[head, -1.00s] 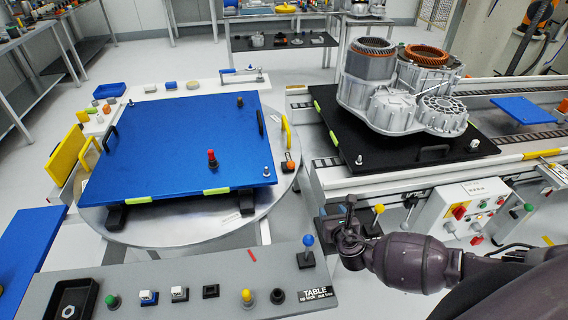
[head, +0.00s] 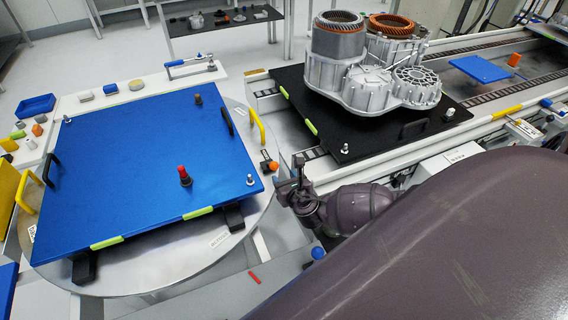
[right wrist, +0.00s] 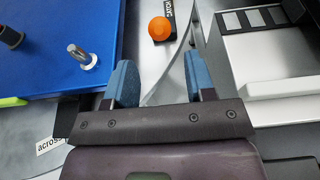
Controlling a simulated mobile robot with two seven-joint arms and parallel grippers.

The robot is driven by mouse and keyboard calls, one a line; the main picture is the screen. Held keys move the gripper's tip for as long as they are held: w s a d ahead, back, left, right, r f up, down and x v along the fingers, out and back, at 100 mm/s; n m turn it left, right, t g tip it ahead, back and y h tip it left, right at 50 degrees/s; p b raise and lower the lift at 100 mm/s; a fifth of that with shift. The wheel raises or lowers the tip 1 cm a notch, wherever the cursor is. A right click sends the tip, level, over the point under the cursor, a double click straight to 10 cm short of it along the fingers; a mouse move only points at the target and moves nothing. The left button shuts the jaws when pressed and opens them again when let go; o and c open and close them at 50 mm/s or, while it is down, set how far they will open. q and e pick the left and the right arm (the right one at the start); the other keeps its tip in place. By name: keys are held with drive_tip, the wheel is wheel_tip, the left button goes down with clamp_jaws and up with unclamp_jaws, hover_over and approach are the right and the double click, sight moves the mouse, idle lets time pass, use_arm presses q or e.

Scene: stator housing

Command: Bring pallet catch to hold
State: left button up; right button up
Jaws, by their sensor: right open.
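The pallet catch shows as an orange knob (head: 273,165) on a small dark block at the turntable's right edge. My right gripper (head: 289,186) is just right of and nearer than the knob. Its two blue fingers (right wrist: 160,78) are apart with nothing between them, and the knob lies beyond their tips, not touched. My left gripper is in neither view.
A blue pallet (head: 140,160) with a red-topped pin (head: 184,174) lies on the round turntable (head: 205,245). A black pallet (head: 345,150) carries the stator housing (head: 365,85) on the conveyor at right. My own body covers the lower right.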

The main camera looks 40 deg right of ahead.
sight(276, 167)
use_arm(q)
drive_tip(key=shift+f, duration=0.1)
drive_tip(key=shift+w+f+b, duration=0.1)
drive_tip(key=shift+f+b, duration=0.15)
drive_tip(key=shift+b, duration=0.15)
use_arm(e)
drive_tip(key=x, duration=0.2)
drive_tip(key=shift+w+f, duration=0.1)
drive_tip(key=shift+w, duration=0.15)
use_arm(q)
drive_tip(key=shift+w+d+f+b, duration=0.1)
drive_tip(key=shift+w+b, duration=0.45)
drive_tip(key=shift+b, duration=0.25)
use_arm(e)
drive_tip(key=shift+x, duration=1.1)
use_arm(q)
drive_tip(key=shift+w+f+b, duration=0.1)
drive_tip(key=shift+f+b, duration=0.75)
drive_tip(key=shift+b, duration=0.15)
use_arm(e)
drive_tip(key=shift+x, duration=1.3)
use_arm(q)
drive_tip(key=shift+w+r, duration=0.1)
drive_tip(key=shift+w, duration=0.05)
use_arm(e)
drive_tip(key=shift+w+d, duration=0.1)
drive_tip(key=shift+w, duration=0.05)
drive_tip(key=shift+w+f, duration=0.1)
drive_tip(key=shift+w, duration=0.1)
